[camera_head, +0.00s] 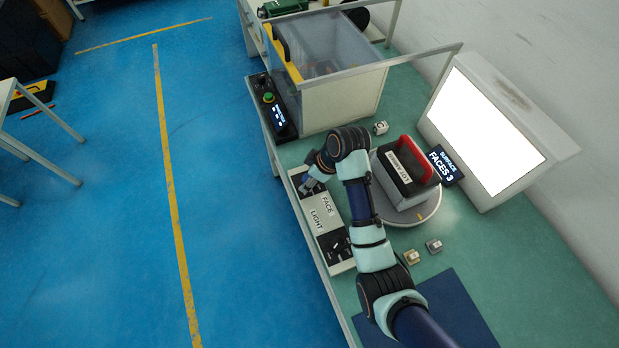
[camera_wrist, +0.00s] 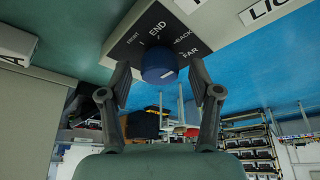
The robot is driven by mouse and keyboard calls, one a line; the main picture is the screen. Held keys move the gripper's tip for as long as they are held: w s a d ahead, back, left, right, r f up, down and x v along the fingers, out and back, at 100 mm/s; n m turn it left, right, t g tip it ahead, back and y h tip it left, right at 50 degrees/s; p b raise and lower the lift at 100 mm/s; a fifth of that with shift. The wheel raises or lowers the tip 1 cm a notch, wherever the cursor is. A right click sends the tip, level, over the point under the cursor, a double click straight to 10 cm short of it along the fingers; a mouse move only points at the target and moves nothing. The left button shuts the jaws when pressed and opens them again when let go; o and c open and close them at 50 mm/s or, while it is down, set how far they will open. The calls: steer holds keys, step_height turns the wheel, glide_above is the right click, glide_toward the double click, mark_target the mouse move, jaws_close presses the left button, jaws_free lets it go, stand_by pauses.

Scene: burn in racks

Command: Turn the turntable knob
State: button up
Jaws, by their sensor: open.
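The blue knob (camera_wrist: 158,66) sits on a black dial plate (camera_wrist: 150,32) with printed words, among them END, BACK and FAR. My gripper (camera_wrist: 160,78) is open, with one finger on each side of the knob; I cannot tell whether either touches it. In the head view my gripper (camera_head: 309,184) is at the far end of the white control panel (camera_head: 322,215), marked FACE and LIGHT, and hides the knob there. The round white turntable (camera_head: 428,212) stands right of the panel, carrying a grey block (camera_head: 401,190) with a red handle (camera_head: 417,158). My arm partly covers it.
A lit white screen (camera_head: 490,135) stands behind the turntable. A clear-sided cabinet (camera_head: 335,95) and a black button box (camera_head: 272,105) are beyond the gripper. Small blocks (camera_head: 412,257) lie near the turntable. A dark blue mat (camera_head: 455,310) lies at the near end. Blue floor is left.

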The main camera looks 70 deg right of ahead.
steer(key=c, duration=1.1)
steer(key=shift+r, duration=0.1)
steer(key=shift+p, duration=0.45)
steer(key=shift+r+m+p, duration=0.2)
steer(key=shift+m+p, duration=0.4)
steer(key=shift+p, duration=0.35)
steer(key=m+h+p, duration=0.1)
steer(key=m+p, duration=0.1)
steer(key=p, duration=0.1)
steer(key=shift+a+r+p, duration=0.1)
steer(key=shift+a+p, duration=0.05)
steer(key=shift+p, duration=0.2)
steer(key=m+h+p, duration=0.1)
steer(key=m+p, duration=0.2)
steer(key=shift+w+g+p, duration=0.1)
steer(key=shift+g+p, duration=0.25)
steer(key=shift+g, duration=0.05)
steer(key=shift+f+m+g+h+p, duration=0.15)
steer(key=shift+m+h+p, duration=0.15)
steer(key=shift+m+p, duration=0.3)
steer(key=shift+f+m+g+h+p, duration=0.15)
steer(key=shift+m+h+p, duration=0.2)
steer(key=shift+m, duration=0.45)
